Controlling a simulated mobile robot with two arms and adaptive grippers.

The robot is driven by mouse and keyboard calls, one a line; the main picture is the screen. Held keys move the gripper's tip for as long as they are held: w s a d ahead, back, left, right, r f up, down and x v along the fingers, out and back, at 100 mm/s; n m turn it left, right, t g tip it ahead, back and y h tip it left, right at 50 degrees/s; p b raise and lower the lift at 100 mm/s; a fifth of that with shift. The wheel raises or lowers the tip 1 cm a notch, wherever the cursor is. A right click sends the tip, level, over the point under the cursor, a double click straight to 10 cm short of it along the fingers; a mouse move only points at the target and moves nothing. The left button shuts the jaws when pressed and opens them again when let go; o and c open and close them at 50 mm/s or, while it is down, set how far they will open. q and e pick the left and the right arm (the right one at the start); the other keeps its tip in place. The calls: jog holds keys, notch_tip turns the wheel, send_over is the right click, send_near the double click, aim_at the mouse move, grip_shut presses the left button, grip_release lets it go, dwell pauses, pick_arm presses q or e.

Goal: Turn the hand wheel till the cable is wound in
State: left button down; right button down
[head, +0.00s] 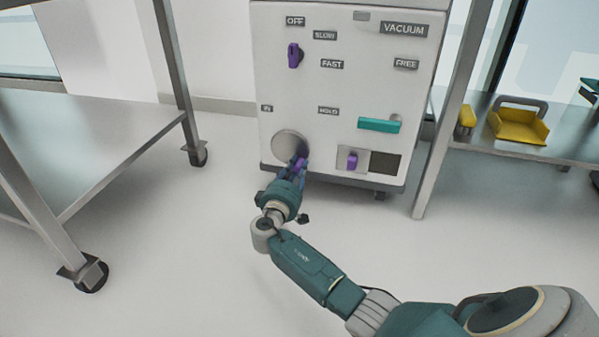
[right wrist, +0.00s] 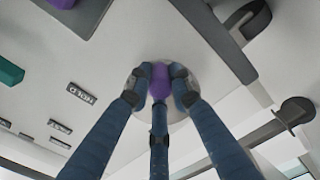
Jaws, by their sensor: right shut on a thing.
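The hand wheel (head: 287,142) is a round grey disc low on the left of the white cabinet's front. Its purple knob (right wrist: 160,82) shows between my fingers in the right wrist view. My right gripper (head: 298,165) is shut on this knob at the wheel's lower right; it also shows in the right wrist view (right wrist: 159,95). The fingers hide part of the knob and wheel. No cable can be made out. My left gripper is not in view.
The white cabinet (head: 345,75) also carries a purple switch (head: 294,56), a teal lever (head: 380,125) and a small purple knob (head: 352,160) beside a dark window. A wheeled steel table (head: 80,135) stands left. A shelf (head: 560,150) with a yellow bin (head: 517,127) stands right.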

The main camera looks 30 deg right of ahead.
aim_at(291, 140)
jog(key=shift+w+a+f+m, duration=0.15)
jog(key=shift+w+a+m, duration=0.15)
jog(key=shift+m, duration=0.6)
jog(key=shift+w+a+f+m, duration=0.15)
jog(key=shift+w+a+m, duration=0.1)
jog(key=shift+m, duration=0.65)
jog(key=c, duration=1.6)
grip_release()
notch_tip(291, 140, up, 10)
jog(key=shift+f, duration=0.1)
